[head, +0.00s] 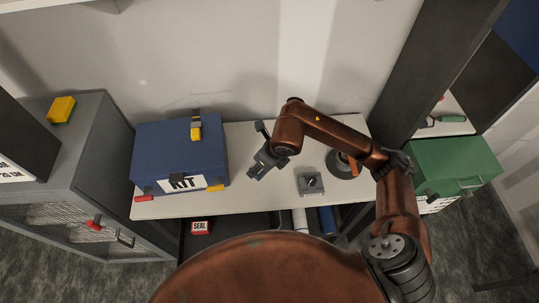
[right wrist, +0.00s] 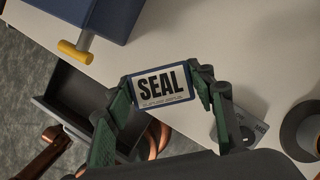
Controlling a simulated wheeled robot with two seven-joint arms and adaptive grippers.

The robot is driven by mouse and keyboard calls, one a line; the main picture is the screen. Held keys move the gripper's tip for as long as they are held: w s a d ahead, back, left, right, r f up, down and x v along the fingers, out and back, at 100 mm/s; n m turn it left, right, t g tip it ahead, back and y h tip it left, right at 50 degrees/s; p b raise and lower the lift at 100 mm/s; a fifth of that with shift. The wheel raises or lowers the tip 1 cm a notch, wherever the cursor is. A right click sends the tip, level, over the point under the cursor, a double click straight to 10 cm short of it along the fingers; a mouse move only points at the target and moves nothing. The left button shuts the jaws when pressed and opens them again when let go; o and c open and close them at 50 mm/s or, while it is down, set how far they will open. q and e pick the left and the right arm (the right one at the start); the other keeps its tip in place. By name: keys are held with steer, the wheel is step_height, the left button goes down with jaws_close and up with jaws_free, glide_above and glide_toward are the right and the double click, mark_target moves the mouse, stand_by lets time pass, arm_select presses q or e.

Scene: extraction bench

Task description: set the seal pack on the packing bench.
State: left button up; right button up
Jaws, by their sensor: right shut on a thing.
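My right gripper (head: 257,172) is over the white packing bench (head: 235,203), between the blue kit box and a grey block. In the right wrist view my right gripper (right wrist: 164,84) is shut on the seal pack (right wrist: 160,90), a small card-like pack with a dark blue border and "SEAL" in black on white. The pack's face shows to the wrist camera, with the bench top (right wrist: 215,35) behind it. I cannot tell whether it touches the bench. In the head view the held pack is barely visible. My left gripper is not in view.
A blue kit box (head: 180,150) stands on the bench at left. A grey block (head: 311,184) and a dark roll (head: 338,168) lie at right. A red "SEAL" piece (head: 200,228) is in the open drawer (right wrist: 75,92) below. Bare bench shows around the gripper.

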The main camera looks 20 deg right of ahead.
steer(key=p, duration=0.1)
glide_above(286, 169)
steer(key=s+a, duration=0.2)
steer(key=a, duration=0.2)
step_height(286, 169, down, 4)
steer(key=d+f, duration=0.1)
steer(key=w+d+f, duration=0.1)
steer(key=shift+w+f, duration=0.2)
steer(key=shift+f, duration=0.1)
steer(key=shift+w+d+f, duration=0.2)
steer(key=shift+d+f, duration=0.3)
steer(key=shift+f, duration=0.2)
steer(key=shift+w+d+f, duration=0.1)
steer(key=shift+f, duration=0.1)
steer(key=shift+d+f, duration=0.2)
steer(key=shift+f, duration=0.05)
step_height(286, 169, down, 3)
steer(key=shift+d+f+p, duration=0.1)
steer(key=shift+d+p, duration=0.05)
steer(key=shift+p, duration=0.55)
steer(key=shift+w+f, duration=0.1)
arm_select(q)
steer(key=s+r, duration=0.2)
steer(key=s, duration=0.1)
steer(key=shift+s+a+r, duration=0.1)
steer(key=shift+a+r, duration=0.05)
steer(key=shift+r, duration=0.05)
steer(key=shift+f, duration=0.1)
arm_select(e)
steer(key=shift+f, duration=0.1)
